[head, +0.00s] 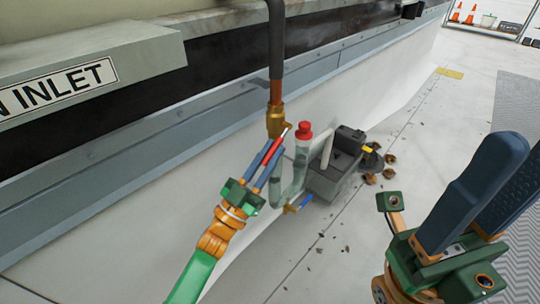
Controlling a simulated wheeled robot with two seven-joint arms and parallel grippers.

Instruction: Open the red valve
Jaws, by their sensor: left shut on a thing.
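The red valve is a thin red lever (274,149) on a brass fitting (275,118) at the lower end of a dark pipe. The lever slants down to the left from the fitting. My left gripper (274,153) reaches up from the bottom left, with its two blue fingers on either side of the lever, shut on it. My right gripper (524,155) is at the lower right, far from the valve and close to the camera. Its dark blue fingers stand apart with nothing seen between them.
Just right of the valve stands a clear bent tube with a red cap (304,131). A blue-handled valve (303,203) is below it. A dark grey box (332,174) and brown debris (371,178) lie beyond. The metal wall runs close behind; open floor is at the right.

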